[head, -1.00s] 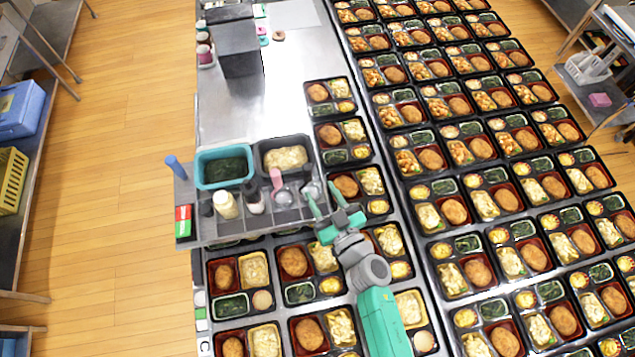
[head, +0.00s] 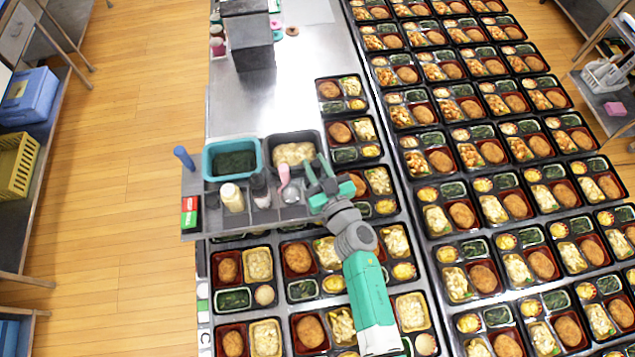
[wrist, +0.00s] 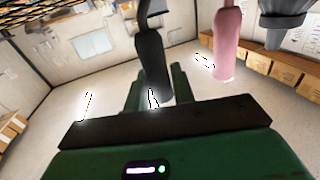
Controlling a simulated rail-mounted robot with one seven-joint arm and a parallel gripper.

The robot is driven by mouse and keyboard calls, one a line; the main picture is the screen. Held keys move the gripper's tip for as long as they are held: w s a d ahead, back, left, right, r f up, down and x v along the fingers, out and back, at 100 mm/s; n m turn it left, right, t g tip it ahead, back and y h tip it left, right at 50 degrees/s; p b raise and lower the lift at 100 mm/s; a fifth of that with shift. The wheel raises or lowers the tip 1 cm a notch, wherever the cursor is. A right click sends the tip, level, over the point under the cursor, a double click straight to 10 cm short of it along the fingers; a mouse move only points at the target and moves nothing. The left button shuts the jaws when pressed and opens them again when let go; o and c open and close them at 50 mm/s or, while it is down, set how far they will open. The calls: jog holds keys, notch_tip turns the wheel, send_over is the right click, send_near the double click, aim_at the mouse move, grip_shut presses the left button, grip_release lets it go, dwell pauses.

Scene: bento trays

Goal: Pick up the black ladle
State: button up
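In the wrist view, which appears upside down, the black ladle (wrist: 153,65) shows as a dark handle close ahead of me. The end of its handle lies between the two green fingers of my gripper (wrist: 157,88). The fingers are apart; I cannot tell whether either touches the handle. In the head view, my gripper (head: 318,170) is open at the right end of the utensil rack (head: 222,222), and it hides most of the black ladle. A pink-handled ladle (head: 284,175) stands just left of it; its pink handle also shows in the wrist view (wrist: 228,45).
The rack also holds a teal tub of greens (head: 207,165), a grey tub of pale food (head: 270,142) and a cream bottle (head: 232,200). Filled bento trays (head: 478,270) cover the right side and the area below the rack. Bare metal counter (head: 300,50) lies beyond.

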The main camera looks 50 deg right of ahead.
grip_shut()
